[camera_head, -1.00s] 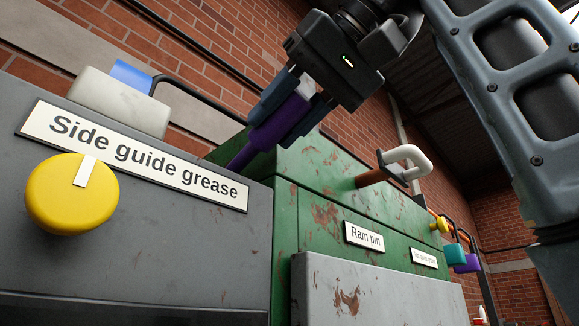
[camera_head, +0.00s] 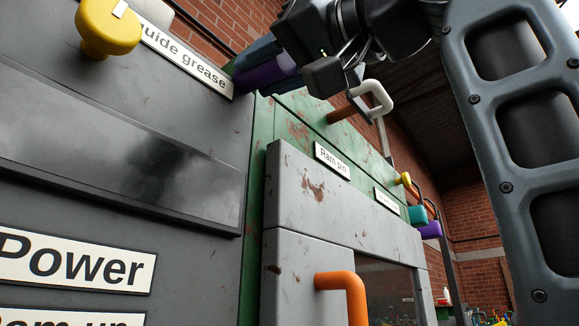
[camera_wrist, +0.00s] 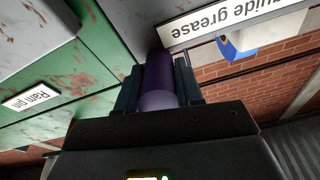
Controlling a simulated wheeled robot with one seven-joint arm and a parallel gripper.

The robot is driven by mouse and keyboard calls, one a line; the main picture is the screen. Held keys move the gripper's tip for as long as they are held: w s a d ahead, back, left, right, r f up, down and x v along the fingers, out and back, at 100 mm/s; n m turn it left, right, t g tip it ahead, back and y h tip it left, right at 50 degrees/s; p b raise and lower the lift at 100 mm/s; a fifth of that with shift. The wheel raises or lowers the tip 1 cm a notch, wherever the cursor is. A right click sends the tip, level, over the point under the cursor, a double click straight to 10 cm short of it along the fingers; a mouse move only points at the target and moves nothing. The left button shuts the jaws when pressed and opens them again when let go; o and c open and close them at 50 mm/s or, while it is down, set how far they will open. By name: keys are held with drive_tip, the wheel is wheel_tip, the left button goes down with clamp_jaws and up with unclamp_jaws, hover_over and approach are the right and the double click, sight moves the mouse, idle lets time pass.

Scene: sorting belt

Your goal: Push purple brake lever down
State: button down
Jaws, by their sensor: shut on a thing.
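The lever's lower end is hidden behind the grey panel edge in the head view.
A yellow knob (camera_head: 108,27) sticks out of the grey panel (camera_head: 120,120) at left. The green housing (camera_head: 300,118) has a white-ended handle (camera_head: 374,97). An orange handle (camera_head: 343,288) juts from the grey door below. A purple part (camera_head: 430,230) hangs farther right.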

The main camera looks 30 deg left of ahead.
drive_tip(key=shift+a+f+y+b, duration=0.1)
drive_tip(key=shift+f+y+b, duration=0.2)
drive_tip(key=shift+f+y, duration=0.15)
drive_tip(key=c, duration=0.7)
unclamp_jaws()
drive_tip(key=shift+c, duration=0.2)
drive_tip(key=b+v, duration=0.1)
drive_tip(key=v, duration=0.6)
drive_tip(key=shift+d, duration=0.4)
drive_tip(key=shift+s, duration=0.1)
